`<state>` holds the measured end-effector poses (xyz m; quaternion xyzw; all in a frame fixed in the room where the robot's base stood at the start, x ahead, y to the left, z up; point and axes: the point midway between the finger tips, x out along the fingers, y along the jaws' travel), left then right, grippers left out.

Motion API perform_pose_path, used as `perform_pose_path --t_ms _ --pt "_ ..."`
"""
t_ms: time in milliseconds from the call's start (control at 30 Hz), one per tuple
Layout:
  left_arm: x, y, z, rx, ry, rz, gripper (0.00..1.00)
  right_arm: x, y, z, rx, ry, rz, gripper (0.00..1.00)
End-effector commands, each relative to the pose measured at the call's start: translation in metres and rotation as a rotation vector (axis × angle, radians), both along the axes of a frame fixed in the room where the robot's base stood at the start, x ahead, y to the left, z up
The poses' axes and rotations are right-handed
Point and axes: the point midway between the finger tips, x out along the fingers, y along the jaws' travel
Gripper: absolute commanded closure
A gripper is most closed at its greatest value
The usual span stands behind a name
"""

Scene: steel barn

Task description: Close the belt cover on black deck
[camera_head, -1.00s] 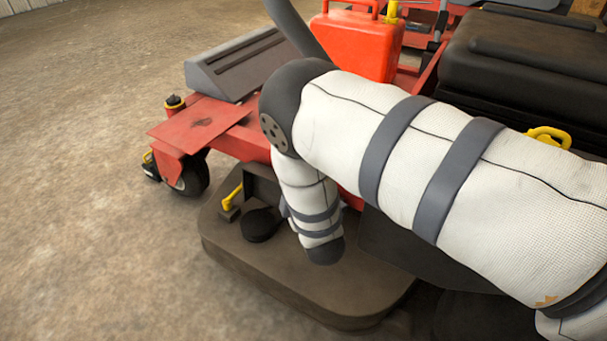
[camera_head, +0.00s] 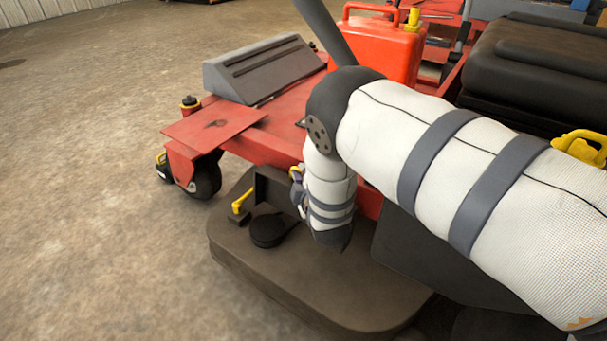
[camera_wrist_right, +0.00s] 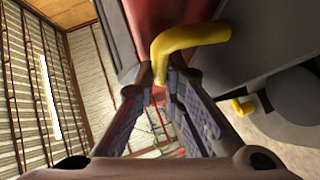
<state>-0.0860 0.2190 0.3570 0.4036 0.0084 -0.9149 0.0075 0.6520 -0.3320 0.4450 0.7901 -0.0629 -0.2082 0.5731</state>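The dark mower deck (camera_head: 300,290) lies at the lower middle of the head view, with a round black pulley (camera_head: 268,231) and a small yellow handle (camera_head: 241,202) on it. My right gripper (camera_head: 297,188) is mostly hidden behind my own arm there, above the deck. In the wrist view my right gripper (camera_wrist_right: 160,75) has its two fingers on either side of a bent yellow handle (camera_wrist_right: 192,40). I cannot tell whether the fingers press on it. The belt cover's outline is hard to make out behind my arm. My left gripper is out of view.
The red mower body (camera_head: 265,135) rises behind the deck, with a caster wheel (camera_head: 205,178), a grey box-shaped part (camera_head: 265,68) and a red can (camera_head: 375,45). A black seat-like block (camera_head: 535,65) stands at the right. The floor (camera_head: 85,220) at the left is clear.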

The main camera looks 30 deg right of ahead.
Motion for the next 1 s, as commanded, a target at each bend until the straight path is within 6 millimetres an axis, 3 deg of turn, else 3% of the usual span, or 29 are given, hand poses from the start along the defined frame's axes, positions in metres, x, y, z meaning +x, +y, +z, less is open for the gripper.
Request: perform_pose_path --t_ms 467,1000 --pt "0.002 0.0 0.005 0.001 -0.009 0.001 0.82 -0.005 0.011 0.002 0.0 -0.001 0.002 1.0" --pt "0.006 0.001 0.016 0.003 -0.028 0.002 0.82 -0.029 0.068 -0.016 0.002 0.004 0.001 1.0"
